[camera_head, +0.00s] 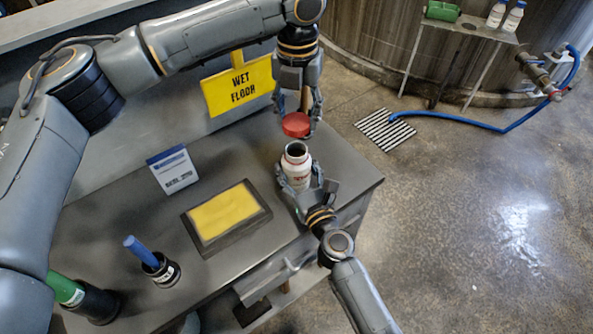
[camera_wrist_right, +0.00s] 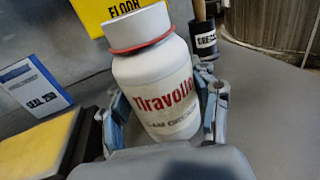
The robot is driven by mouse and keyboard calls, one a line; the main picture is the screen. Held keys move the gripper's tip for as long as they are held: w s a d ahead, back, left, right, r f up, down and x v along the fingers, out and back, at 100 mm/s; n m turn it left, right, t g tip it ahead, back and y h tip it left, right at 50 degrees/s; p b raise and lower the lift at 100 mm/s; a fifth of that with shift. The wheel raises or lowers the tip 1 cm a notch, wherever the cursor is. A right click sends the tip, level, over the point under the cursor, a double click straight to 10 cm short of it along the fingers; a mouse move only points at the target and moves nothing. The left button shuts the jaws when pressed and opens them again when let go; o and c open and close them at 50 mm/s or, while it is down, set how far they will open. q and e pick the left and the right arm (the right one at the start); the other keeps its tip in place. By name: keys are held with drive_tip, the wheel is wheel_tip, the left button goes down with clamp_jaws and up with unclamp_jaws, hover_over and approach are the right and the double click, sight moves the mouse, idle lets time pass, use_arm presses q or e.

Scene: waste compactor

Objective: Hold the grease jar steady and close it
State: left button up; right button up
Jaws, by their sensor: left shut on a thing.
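The grease jar (camera_head: 298,180) is white with red lettering and stands upright near the table's right end. Its dark mouth is open at the top. My left gripper (camera_head: 297,112) points down and is shut on the red lid (camera_head: 296,125). The lid is above the jar's mouth, apart from it.
A yellow pad in a dark tray (camera_head: 263,220), a blue-white box (camera_head: 173,171) and a black cup with a blue handle (camera_head: 160,270) stand left of the jar. A yellow wet floor sign (camera_head: 238,87) is behind. A black labelled container (camera_wrist_right: 203,40) stands behind the jar.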

drive_tip(key=c, duration=1)
use_arm(q)
hover_over(297, 155)
drive_tip(key=shift+f, duration=2.5)
use_arm(e)
drive_tip(key=shift+o, duration=0.2)
use_arm(q)
drive_tip(key=shift+f, duration=0.9)
drive_tip(key=shift+f, duration=0.55)
use_arm(e)
clamp_jaws()
